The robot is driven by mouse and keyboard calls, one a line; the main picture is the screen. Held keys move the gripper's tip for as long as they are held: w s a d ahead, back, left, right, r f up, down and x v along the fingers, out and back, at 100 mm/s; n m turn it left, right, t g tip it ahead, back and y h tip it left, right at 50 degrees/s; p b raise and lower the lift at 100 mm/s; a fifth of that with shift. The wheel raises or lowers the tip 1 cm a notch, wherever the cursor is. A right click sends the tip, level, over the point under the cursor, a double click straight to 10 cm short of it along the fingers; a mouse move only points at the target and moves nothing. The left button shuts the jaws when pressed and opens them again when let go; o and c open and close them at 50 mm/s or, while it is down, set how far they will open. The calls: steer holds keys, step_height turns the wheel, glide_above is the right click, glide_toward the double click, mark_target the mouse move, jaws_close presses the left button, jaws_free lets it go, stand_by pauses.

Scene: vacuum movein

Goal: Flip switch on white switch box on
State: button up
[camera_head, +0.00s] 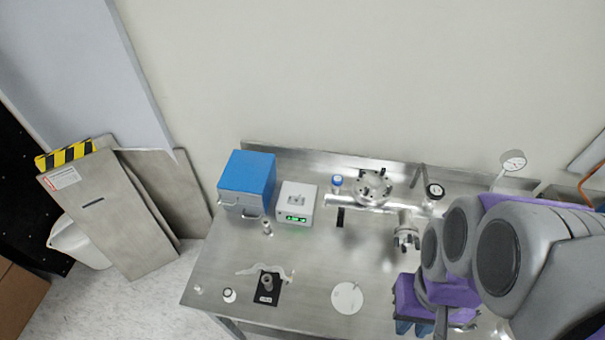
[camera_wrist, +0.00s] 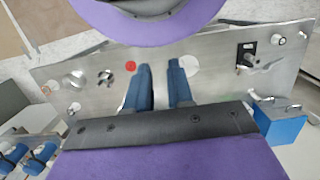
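The white switch box (camera_head: 297,204) stands on the metal table just right of the blue box. It has a green lit display on its front and a small switch plate on top; the switch position is too small to tell. My gripper (camera_head: 412,327) is at the lower right of the head view, over the table's front right part, well away from the switch box. In the wrist view my gripper (camera_wrist: 160,70) has its two blue fingers apart with nothing between them.
The blue box (camera_head: 246,184) stands left of the switch box. Metal vacuum fittings (camera_head: 373,187) and a blue-capped bottle (camera_head: 336,183) stand to its right. A black plate with a post (camera_head: 268,287) and a white disc (camera_head: 347,298) lie near the front. The table (camera_head: 225,265) has bare room between.

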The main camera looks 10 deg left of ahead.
steer(key=shift+w+a, duration=0.1)
steer(key=shift+w, duration=0.1)
steer(key=shift+c, duration=0.7)
steer(key=w+a+f+y, duration=0.1)
steer(key=w+a, duration=0.2)
steer(key=w, duration=0.3)
steer(key=w+a+f+m+t+b, duration=0.1)
steer(key=w+a+f, duration=0.1)
steer(key=w, duration=0.5)
steer(key=w+a+f+m+y+b, duration=0.1)
steer(key=w+a+f, duration=0.1)
steer(key=w+a, duration=0.3)
steer(key=shift+w+t+y, duration=0.3)
steer(key=shift+w+t, duration=0.1)
steer(key=shift+w, duration=0.45)
jaws_close()
steer(key=w+a+f+m+t, duration=0.1)
steer(key=w+a+f, duration=0.3)
steer(key=w, duration=0.4)
steer(key=w+a+f+m+y+b, duration=0.1)
steer(key=w+a+f+m, duration=0.2)
steer(key=w+a+f, duration=0.2)
steer(key=w, duration=0.3)
steer(key=shift+f+t+y+b, duration=0.3)
steer(key=shift+t, duration=0.1)
